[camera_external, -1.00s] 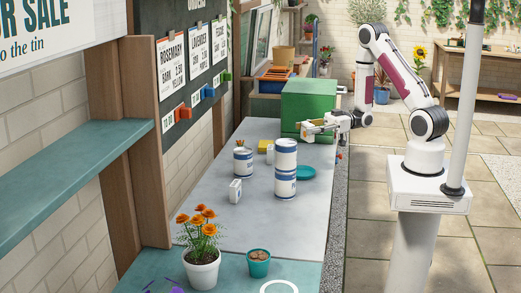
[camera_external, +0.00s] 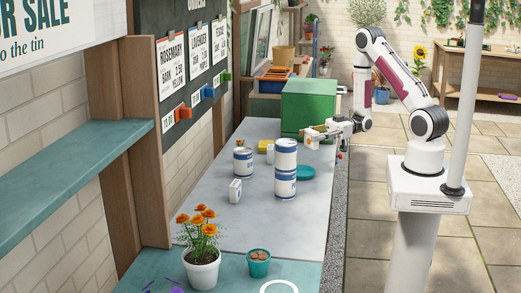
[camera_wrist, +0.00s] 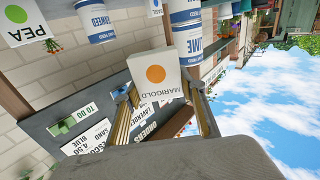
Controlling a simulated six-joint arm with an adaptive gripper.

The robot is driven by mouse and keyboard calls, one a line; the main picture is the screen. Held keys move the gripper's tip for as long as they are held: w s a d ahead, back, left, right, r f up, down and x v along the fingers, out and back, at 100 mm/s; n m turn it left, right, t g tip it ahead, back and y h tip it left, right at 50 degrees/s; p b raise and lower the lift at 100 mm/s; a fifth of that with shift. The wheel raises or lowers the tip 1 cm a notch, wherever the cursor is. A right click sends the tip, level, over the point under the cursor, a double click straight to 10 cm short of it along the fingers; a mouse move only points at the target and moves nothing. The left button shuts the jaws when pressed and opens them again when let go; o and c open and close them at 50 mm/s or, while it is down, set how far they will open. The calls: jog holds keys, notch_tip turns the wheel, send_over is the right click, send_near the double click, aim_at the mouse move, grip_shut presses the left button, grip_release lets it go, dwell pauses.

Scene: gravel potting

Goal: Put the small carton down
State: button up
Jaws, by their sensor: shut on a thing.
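The small carton (camera_wrist: 155,75), white with an orange dot and the word MARIGOLD, sits between the fingertips of my gripper (camera_wrist: 160,105) in the wrist view. My gripper is shut on it. In the external view my gripper (camera_external: 314,134) is over the far right part of the grey bench, in front of the green box.
The grey bench top (camera_external: 215,220) carries a tall white-and-blue tin stack (camera_external: 286,170), a smaller tin (camera_external: 243,163), a white carton (camera_external: 235,191) and a teal saucer (camera_external: 305,173). The green box (camera_external: 308,103) stands behind. A marigold pot (camera_external: 201,272) is near the front.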

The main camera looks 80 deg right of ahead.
aim_at(311, 147)
jog(key=shift+f, duration=2.3)
jog(key=shift+f, duration=2.1)
jog(key=shift+f, duration=0.45)
jog(key=o, duration=1.1)
jog(key=shift+r, duration=0.1)
jog(key=shift+r, duration=0.4)
jog(key=shift+v, duration=6)
